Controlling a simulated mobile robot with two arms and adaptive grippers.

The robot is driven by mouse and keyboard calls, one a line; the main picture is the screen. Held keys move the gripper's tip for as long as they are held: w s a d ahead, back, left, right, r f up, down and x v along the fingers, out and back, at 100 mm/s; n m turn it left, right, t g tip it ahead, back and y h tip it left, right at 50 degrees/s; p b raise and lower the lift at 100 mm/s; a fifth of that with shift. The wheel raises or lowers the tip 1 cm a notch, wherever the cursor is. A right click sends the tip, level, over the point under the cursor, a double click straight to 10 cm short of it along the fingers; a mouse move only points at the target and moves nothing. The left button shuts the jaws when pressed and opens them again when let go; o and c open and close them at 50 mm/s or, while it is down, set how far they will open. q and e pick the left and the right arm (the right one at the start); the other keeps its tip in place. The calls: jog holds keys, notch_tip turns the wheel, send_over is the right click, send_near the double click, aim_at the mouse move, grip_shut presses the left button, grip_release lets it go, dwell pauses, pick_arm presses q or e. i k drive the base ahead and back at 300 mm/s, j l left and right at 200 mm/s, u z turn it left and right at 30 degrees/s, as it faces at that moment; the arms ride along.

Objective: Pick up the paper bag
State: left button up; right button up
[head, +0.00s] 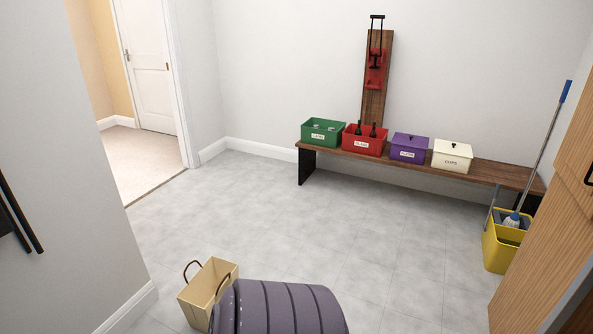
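A tan paper bag (196,303) with dark looped handles stands on the grey tiled floor at the lower left of the head view. It looks upright, and its top opening faces up. A ribbed dark purple-grey rounded form beside it hides part of its right side; I cannot tell what this form is. Neither of my grippers shows in the head view.
A wooden bench (485,171) along the back wall holds green (320,138), red (363,146), purple (408,155) and cream (451,162) boxes. A yellow mop bucket (497,252) stands at right. The middle floor is clear. A doorway opens at left.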

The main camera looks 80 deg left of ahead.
aim_at(198, 298)
jog(key=u, duration=3.35)
jog(key=i+l, duration=0.1)
jog(key=i, duration=0.1)
